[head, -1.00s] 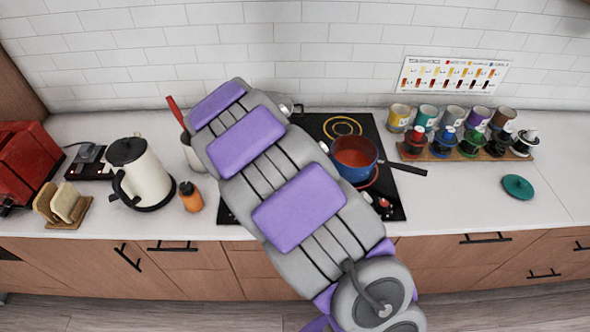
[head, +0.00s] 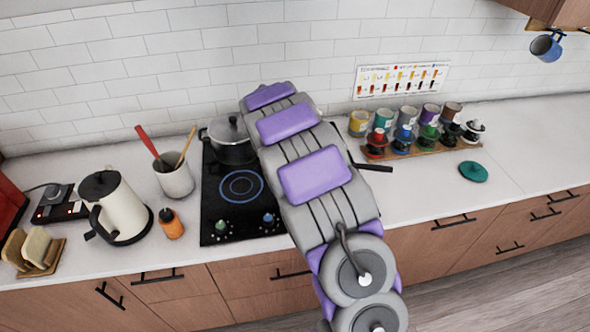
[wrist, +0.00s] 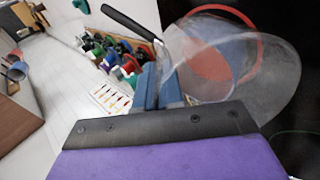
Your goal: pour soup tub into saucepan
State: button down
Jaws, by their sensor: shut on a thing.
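My gripper (wrist: 160,82) is shut on a clear, see-through soup tub (wrist: 272,92) in the wrist view. The tub looks tilted and overlaps the saucepan (wrist: 240,25) in that view. The saucepan has a red-orange inside and a long black handle; I cannot tell if this red is soup or the pan's own colour. In the head view my arm hides the tub, my gripper and most of the saucepan; only its handle (head: 373,168) shows, right of my arm.
A lidded pot (head: 230,142) stands at the back left of the black hob (head: 222,215). A utensil crock (head: 175,182), an orange-brown bottle (head: 171,225) and a kettle (head: 122,210) stand left.

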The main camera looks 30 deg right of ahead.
jog(key=d+r+m+g+h, duration=0.1)
jog(key=d+r, duration=0.2)
jog(key=d, duration=0.6)
jog(key=d+r+m+g, duration=0.1)
jog(key=d+r, duration=0.2)
jog(key=d, duration=0.6)
notch_tip(320, 180, down, 4)
jog(key=f+h+b, duration=0.1)
jog(key=w+a+r+g+h+b, duration=0.1)
jog(key=a+r+h+b, duration=0.4)
jog(key=h+b, duration=0.6)
jog(key=a+g, duration=0.1)
jog(key=a, duration=0.1)
jog(key=shift+w+a+g+b, duration=0.3)
jog(key=shift+w+b, duration=0.05)
jog(key=shift+w, duration=0.05)
jog(key=shift+d, duration=0.3)
